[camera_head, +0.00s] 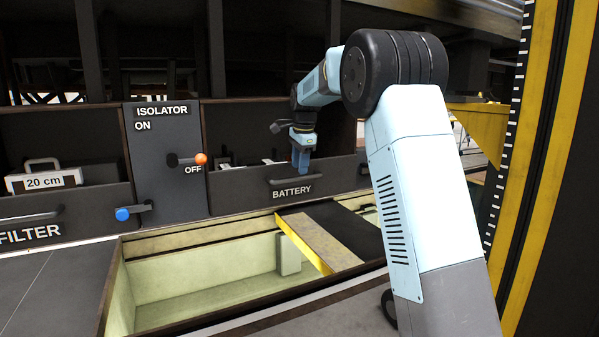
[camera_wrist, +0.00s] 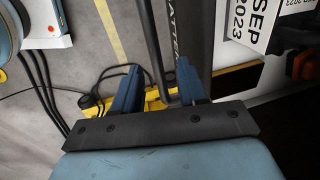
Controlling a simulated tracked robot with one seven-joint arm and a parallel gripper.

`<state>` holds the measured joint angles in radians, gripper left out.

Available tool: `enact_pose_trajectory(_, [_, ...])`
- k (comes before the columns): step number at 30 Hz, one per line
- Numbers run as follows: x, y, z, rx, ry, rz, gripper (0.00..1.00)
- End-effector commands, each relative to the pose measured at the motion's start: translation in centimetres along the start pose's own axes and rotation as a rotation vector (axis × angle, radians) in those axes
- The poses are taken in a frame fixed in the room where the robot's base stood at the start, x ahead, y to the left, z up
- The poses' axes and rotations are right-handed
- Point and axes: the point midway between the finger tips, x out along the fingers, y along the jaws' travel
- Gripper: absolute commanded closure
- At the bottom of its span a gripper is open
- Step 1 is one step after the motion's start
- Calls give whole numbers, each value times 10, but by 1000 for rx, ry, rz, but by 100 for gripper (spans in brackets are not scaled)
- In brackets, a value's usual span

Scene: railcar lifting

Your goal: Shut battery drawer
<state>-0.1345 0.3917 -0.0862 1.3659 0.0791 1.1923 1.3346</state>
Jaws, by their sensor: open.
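The battery drawer (camera_head: 240,194) is a dark front labelled BATTERY with a bar handle (camera_head: 283,182), right of the isolator panel. How far out it stands is hard to tell. My gripper (camera_head: 301,168) is at the handle, pointing down. In the wrist view my gripper (camera_wrist: 158,66) is open, with one blue finger on each side of the dark handle bar (camera_wrist: 155,45). I cannot tell whether the fingers touch it. Behind the drawer front (camera_wrist: 197,40), a white label (camera_wrist: 250,25) reading SEP 2023 shows.
The isolator panel (camera_head: 165,185) has an orange-knobbed lever (camera_head: 200,159) and a blue knob (camera_head: 123,214) near it. The filter drawer (camera_head: 70,212) is at left. Below is an open pit (camera_head: 200,280) with a yellow-edged cover (camera_head: 305,240). A yellow-black post (camera_head: 545,150) stands at right.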

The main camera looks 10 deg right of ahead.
Motion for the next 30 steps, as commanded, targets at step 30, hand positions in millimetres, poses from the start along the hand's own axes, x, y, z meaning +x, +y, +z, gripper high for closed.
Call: enact_pose_trajectory(30, [-104, -1, -1, 1, 1, -1, 58])
